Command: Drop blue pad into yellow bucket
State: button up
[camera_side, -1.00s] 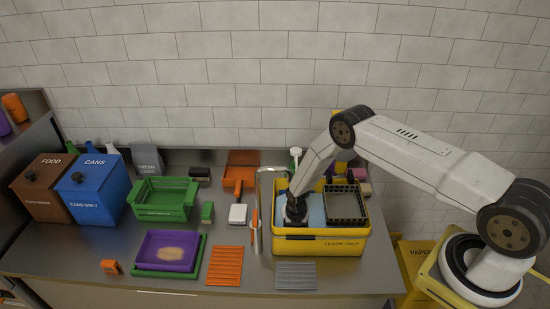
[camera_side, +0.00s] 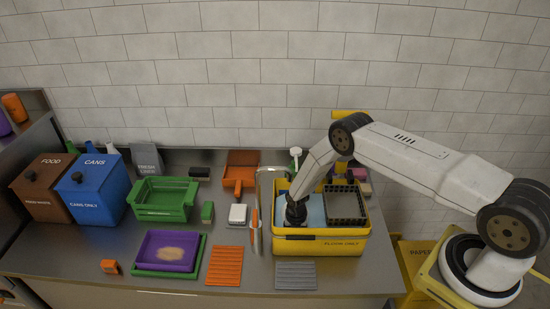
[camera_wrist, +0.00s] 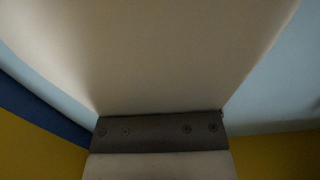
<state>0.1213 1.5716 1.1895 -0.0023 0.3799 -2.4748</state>
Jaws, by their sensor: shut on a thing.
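The yellow bucket (camera_side: 320,247) stands at the right of the counter, with a dark grid-like frame (camera_side: 346,204) across its right part. A pale blue surface (camera_side: 315,209) shows inside its left part. My gripper (camera_side: 296,213) reaches down into that left part and is shut. In the wrist view a dark blue strip (camera_wrist: 42,112), apparently the blue pad, lies beside the gripper, between the pale blue surface and yellow. A broad beige shape fills the middle of that view. The fingertips and the exact grip are hidden.
A long-handled tool (camera_side: 257,230) lies just left of the bucket. A grey ribbed mat (camera_side: 296,276) lies in front, an orange one (camera_side: 224,266) to the left. A green bin (camera_side: 162,201) and a purple tray (camera_side: 168,252) stand farther left.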

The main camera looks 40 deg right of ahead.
jog(key=o, duration=1.2)
jog(key=shift+o, duration=0.2)
jog(key=shift+r, duration=0.2)
notch_tip(320, 180, up, 13)
dwell(0.5)
